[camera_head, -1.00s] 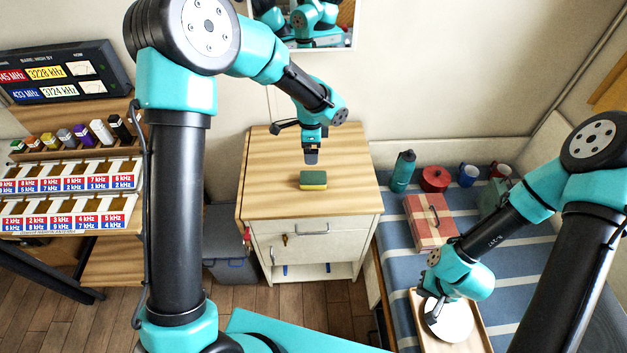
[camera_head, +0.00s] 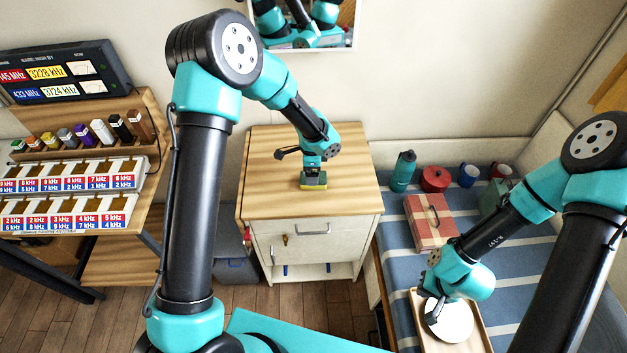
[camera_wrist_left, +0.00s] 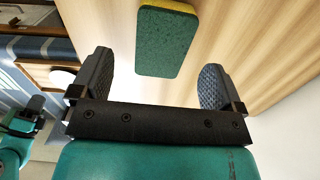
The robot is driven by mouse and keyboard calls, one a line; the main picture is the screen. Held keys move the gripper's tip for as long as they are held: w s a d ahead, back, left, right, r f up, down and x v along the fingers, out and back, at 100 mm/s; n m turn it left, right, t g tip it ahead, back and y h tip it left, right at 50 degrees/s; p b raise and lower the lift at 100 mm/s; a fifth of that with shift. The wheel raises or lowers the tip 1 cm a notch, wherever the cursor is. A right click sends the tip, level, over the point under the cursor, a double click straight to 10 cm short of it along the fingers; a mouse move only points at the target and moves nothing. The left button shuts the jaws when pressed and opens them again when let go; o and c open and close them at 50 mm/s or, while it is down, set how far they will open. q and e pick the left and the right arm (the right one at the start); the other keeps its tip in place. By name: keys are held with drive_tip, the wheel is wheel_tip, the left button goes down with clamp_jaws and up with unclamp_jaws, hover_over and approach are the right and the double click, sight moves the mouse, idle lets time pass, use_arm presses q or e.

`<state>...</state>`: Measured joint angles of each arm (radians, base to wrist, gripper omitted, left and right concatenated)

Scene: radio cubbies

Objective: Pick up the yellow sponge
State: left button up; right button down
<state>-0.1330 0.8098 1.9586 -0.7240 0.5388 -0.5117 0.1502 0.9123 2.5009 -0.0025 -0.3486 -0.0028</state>
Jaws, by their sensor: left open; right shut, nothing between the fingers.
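The yellow sponge (camera_head: 313,187) with a green top lies on the wooden top of the white cabinet. My left gripper (camera_head: 313,174) is just above it and covers part of it in the head view. In the left wrist view the sponge (camera_wrist_left: 167,40) shows its green face and a yellow edge. The two fingers of my left gripper (camera_wrist_left: 155,80) are wide apart, and the sponge appears between and beyond them, not touched by either. My right gripper (camera_head: 432,306) is shut over a white plate (camera_head: 452,321) on a wooden tray, with nothing visible between its fingers.
The cabinet top (camera_head: 275,150) is clear around the sponge. To its right, a teal bottle (camera_head: 403,171), a red pot (camera_head: 434,179), mugs and a red box (camera_head: 428,222) stand on a striped surface. A radio desk with coloured blocks (camera_head: 83,135) is at the left.

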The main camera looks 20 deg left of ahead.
use_arm(q)
drive_tip(key=shift+w+d+f, duration=0.1)
drive_tip(key=shift+f, duration=1.2)
drive_tip(key=shift+w+d+f, duration=0.1)
drive_tip(key=shift+f, duration=1.15)
drive_tip(key=shift+c, duration=0.2)
drive_tip(key=c, duration=0.9)
drive_tip(key=shift+r, duration=0.1)
drive_tip(key=shift+c, duration=0.2)
drive_tip(key=shift+r, duration=0.5)
drive_tip(key=shift+s+r, duration=0.15)
drive_tip(key=shift+r, duration=0.5)
drive_tip(key=shift+s+r, duration=0.15)
drive_tip(key=shift+r, duration=0.45)
drive_tip(key=s+d+r, duration=0.1)
drive_tip(key=s+d, duration=0.3)
drive_tip(key=s, duration=1.1)
drive_tip(key=shift+d+r, duration=0.15)
drive_tip(key=shift+d, duration=0.05)
